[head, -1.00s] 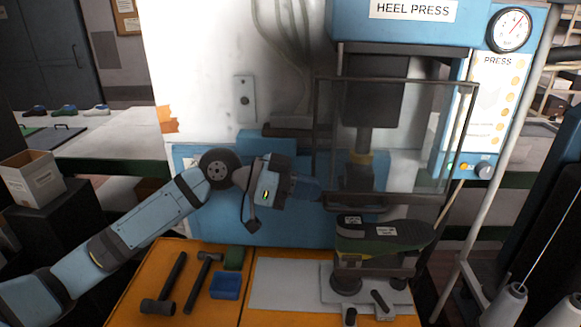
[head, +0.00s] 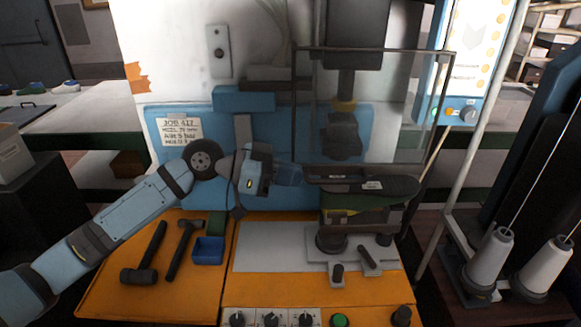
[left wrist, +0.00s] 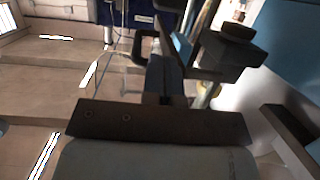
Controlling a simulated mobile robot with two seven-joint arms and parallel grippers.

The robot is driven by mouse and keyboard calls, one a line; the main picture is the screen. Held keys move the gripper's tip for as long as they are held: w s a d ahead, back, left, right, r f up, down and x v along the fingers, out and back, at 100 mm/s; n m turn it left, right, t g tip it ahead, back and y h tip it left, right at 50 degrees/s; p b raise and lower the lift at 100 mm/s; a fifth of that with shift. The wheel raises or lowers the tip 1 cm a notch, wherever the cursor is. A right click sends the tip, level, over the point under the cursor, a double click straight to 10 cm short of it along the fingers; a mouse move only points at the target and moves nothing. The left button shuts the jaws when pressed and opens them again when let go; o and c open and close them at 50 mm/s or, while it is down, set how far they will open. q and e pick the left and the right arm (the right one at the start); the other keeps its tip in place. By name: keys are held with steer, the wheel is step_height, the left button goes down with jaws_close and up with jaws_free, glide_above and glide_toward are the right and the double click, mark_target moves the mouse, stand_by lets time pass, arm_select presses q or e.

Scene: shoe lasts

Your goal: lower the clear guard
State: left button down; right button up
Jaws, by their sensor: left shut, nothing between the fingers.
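The clear guard (head: 400,115) is a see-through panel in a dark frame, in front of the heel press ram (head: 345,125). Its dark lower bar (head: 340,172) lies a little above the dark-soled shoe on its last (head: 375,190) in the head view. My left gripper (head: 290,175) is shut and empty at the guard's lower left corner. I cannot tell for sure whether it touches the bar. In the left wrist view its closed fingers (left wrist: 165,80) point towards dark bars that are hard to tell apart. My right gripper is not in view.
Two hammers (head: 165,250) and a blue tray (head: 208,250) lie on the orange bench (head: 190,300) at left. Knobs and a green button (head: 339,320) line its front. Thread cones (head: 490,260) stand at right. A pale pole (head: 470,160) rises beside the press.

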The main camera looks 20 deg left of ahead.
arm_select(q)
step_height(320, 180, down, 15)
steer(key=b, duration=0.9)
steer(key=shift+b, duration=0.3)
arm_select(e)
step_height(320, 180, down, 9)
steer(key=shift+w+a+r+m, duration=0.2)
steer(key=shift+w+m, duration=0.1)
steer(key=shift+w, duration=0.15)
arm_select(q)
steer(key=shift+r, duration=0.1)
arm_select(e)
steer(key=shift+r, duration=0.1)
